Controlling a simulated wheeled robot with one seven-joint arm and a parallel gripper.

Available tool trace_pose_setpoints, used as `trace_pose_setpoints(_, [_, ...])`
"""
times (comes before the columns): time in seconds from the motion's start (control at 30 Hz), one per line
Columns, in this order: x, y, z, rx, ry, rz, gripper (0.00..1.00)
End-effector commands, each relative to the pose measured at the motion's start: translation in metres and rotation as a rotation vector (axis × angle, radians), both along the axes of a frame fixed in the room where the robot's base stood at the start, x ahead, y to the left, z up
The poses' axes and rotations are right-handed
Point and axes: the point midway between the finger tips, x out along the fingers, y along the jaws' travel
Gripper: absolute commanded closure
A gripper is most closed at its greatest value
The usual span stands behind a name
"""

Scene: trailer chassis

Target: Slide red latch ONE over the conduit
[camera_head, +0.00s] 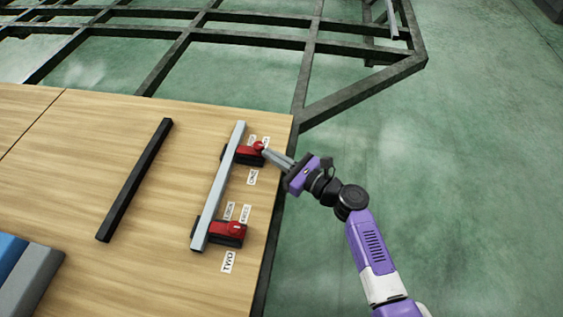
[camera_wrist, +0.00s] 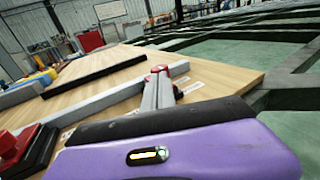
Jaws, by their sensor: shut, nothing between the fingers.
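Red latch ONE (camera_head: 248,154) sits at the far end of the grey conduit (camera_head: 219,188), on a black base, with a round red knob (camera_head: 258,146) on its right side. A printed ONE label lies just below it. My gripper (camera_head: 266,152) is shut and empty, its fingertips at the knob from the right; whether they touch it I cannot tell. In the wrist view the closed fingers (camera_wrist: 157,88) point at the red knob (camera_wrist: 159,69). Red latch TWO (camera_head: 228,229) sits at the conduit's near end, and shows at the left edge of the wrist view (camera_wrist: 12,148).
A loose black bar (camera_head: 135,180) lies on the wooden deck (camera_head: 90,140) left of the conduit. Blue (camera_head: 10,252) and grey (camera_head: 35,278) blocks lie at the lower left. The dark chassis frame (camera_head: 360,95) runs behind. The floor right of the deck is clear.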

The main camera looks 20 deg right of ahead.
Motion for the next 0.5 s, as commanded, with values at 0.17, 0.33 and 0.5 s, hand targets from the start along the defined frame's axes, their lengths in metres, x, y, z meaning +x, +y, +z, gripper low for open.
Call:
trace_pose_setpoints(0.17, [0.002,0.001,0.0,0.0,0.0,0.0,1.0])
trace_pose_setpoints(0.33, [0.002,0.001,0.001,0.0,0.0,0.0,1.0])
trace_pose_setpoints(0.5, [0.013,0.016,0.001,0.0,-0.004,0.005,1.0])
